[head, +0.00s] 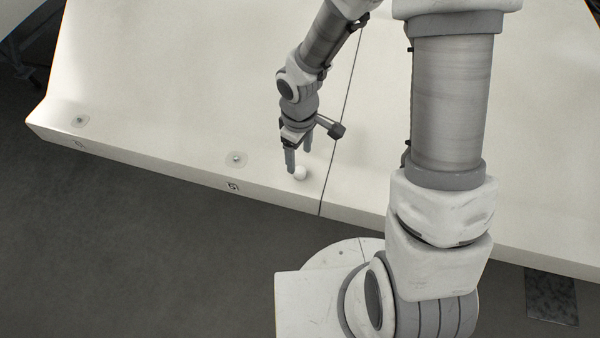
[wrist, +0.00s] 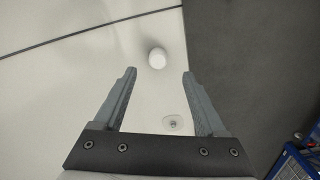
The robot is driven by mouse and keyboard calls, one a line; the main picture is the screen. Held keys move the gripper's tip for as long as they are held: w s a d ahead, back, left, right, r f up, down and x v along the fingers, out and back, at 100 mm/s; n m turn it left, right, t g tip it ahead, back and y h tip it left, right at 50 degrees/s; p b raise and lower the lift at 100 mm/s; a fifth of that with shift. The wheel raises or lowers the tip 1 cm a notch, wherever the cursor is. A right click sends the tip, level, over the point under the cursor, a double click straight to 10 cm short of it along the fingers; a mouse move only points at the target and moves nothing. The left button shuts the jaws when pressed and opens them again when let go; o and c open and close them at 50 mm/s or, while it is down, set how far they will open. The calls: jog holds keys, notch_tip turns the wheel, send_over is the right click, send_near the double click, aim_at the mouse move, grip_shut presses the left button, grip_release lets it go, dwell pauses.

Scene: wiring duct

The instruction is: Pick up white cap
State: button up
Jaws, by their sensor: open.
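The white cap (head: 300,172) is a small round white piece on the pale duct surface (head: 180,90), near its front edge. In the wrist view the white cap (wrist: 157,58) lies ahead of the fingertips, roughly midway between them. My gripper (head: 298,160) is open and empty, its fingers pointing down close to the cap in the head view. In the wrist view my gripper (wrist: 158,72) shows both fingers apart with nothing between them. I cannot tell the exact height of the fingertips above the surface.
Small round fittings (head: 236,160) (head: 80,121) sit along the front edge. A dark seam (head: 340,125) crosses the surface right of the cap. Beyond the edge is grey floor (head: 130,240). A blue crate-like object (wrist: 296,163) shows at the wrist view's lower right.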

aim_at(300, 169)
jog(key=shift+w+f+b, duration=0.15)
jog(key=shift+f+b, duration=0.85)
jog(key=shift+f, duration=2.6)
jog(key=shift+d, duration=0.1)
grip_shut()
